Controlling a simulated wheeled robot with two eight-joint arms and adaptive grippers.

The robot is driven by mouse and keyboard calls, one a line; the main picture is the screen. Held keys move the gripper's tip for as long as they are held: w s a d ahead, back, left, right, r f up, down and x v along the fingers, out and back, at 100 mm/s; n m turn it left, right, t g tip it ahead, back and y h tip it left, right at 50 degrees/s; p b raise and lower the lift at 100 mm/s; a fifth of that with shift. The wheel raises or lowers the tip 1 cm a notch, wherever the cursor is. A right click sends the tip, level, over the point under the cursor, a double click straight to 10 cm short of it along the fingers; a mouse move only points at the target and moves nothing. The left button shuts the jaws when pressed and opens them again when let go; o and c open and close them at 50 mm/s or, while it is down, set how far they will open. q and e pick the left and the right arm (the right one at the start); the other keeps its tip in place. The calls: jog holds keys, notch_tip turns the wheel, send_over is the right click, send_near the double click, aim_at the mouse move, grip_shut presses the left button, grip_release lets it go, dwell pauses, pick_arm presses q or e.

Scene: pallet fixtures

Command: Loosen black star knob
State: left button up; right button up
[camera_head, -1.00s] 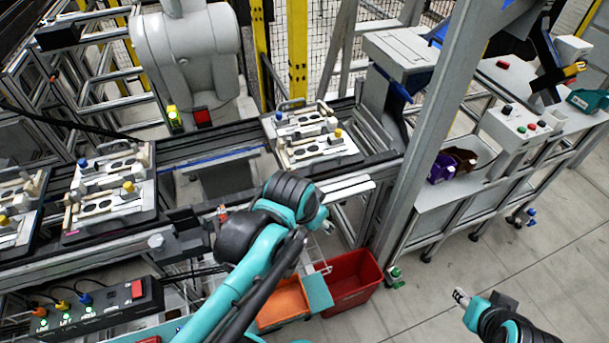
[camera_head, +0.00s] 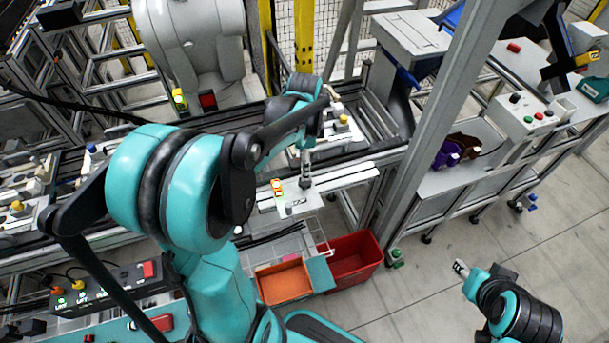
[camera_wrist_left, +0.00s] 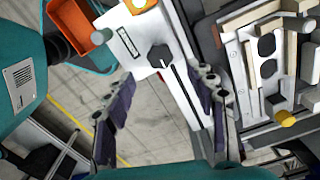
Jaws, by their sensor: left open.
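The black star knob (camera_wrist_left: 158,57) shows in the left wrist view on a white plate (camera_wrist_left: 128,40), with a slotted bar running beside it. My left gripper (camera_wrist_left: 163,80) is open and empty, its two dark-padded fingers apart, with the knob just beyond the gap between the tips. In the head view my left gripper (camera_head: 306,180) is over the small white plate (camera_head: 284,208) at the conveyor's front edge; the knob cannot be made out there. My right gripper (camera_head: 460,267) is at the lower right over bare floor, far from the knob; its opening is too small to read.
A pallet fixture with a yellow knob (camera_wrist_left: 286,118) lies right of the fingers in the wrist view. An orange bin (camera_head: 284,283) and a red bin (camera_head: 352,268) stand below the plate. A button box (camera_head: 105,288) is at lower left. A grey post (camera_head: 432,120) rises right of the conveyor.

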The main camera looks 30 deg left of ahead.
aim_at(305, 182)
pick_arm(q)
notch_tip(305, 182, down, 8)
jog(key=shift+r+b, duration=0.25)
jog(key=shift+b, duration=1)
jog(key=shift+c, duration=0.4)
jog(key=c, duration=1.1)
